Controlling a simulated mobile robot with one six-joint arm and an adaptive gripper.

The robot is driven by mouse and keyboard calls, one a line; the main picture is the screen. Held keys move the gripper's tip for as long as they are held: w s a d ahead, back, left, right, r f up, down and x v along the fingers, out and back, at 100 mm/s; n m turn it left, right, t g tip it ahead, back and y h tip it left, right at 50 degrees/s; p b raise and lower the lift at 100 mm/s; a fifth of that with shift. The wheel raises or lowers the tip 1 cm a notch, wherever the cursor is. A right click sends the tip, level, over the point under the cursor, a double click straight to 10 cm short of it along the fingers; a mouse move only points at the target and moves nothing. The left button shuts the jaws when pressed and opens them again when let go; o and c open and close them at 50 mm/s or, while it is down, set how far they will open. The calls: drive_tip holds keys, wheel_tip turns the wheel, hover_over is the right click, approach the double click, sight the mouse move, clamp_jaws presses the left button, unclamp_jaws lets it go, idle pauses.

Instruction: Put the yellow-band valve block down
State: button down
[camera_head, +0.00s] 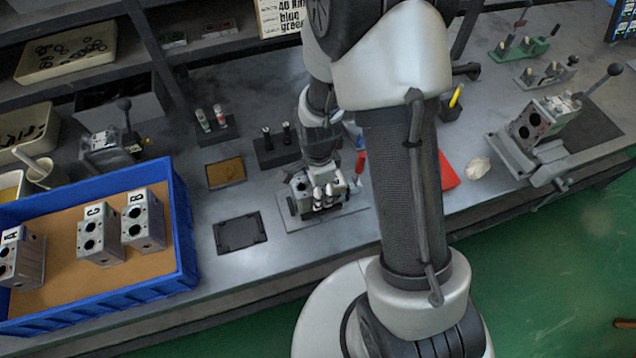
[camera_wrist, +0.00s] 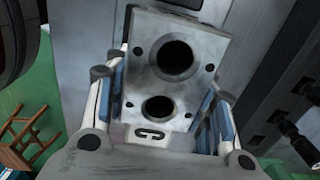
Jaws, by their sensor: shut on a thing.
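In the wrist view, my gripper (camera_wrist: 165,86) is shut on a grey metal valve block (camera_wrist: 150,85), with its white, blue-padded fingers on both sides. Two dark round holes and small corner holes face the camera. No yellow band shows on the visible face, so I cannot confirm its colour mark. In the head view, my gripper (camera_head: 318,178) points down at the bench, with grey block-like parts and two pale cylinders (camera_head: 323,196) at its end. They are over or on a flat grey plate (camera_head: 345,212). Whether the held block touches the plate I cannot tell.
A blue tray (camera_head: 186,232) at left holds blocks lettered A, C and B. A dark square pad (camera_head: 240,234) and a brown pad (camera_head: 226,173) lie left of my gripper. A red object (camera_head: 447,172) and a lever fixture (camera_head: 545,125) are at right.

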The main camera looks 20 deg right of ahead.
drive_tip(key=shift+w+f, duration=0.1)
drive_tip(key=c, duration=0.7)
unclamp_jaws()
drive_tip(key=s+r+n+t+p, duration=0.1)
drive_tip(key=s+r+n+p, duration=0.2)
drive_tip(key=r, duration=1)
drive_tip(key=s+r+n+t+p, duration=0.1)
drive_tip(key=s+r+n+p, duration=0.15)
drive_tip(key=r+n, duration=0.75)
drive_tip(key=s+r+n+t, duration=0.1)
drive_tip(key=s+r, duration=0.2)
drive_tip(key=s+r+n, duration=0.2)
drive_tip(key=s+r, duration=0.1)
drive_tip(key=r, duration=0.1)
drive_tip(key=s+r+n+t, duration=0.1)
drive_tip(key=s+r+n, duration=0.1)
drive_tip(key=s+r, duration=0.1)
drive_tip(key=shift+s+r+t+b, duration=0.3)
drive_tip(key=shift+s+r+b, duration=0.1)
drive_tip(key=shift+r, duration=0.05)
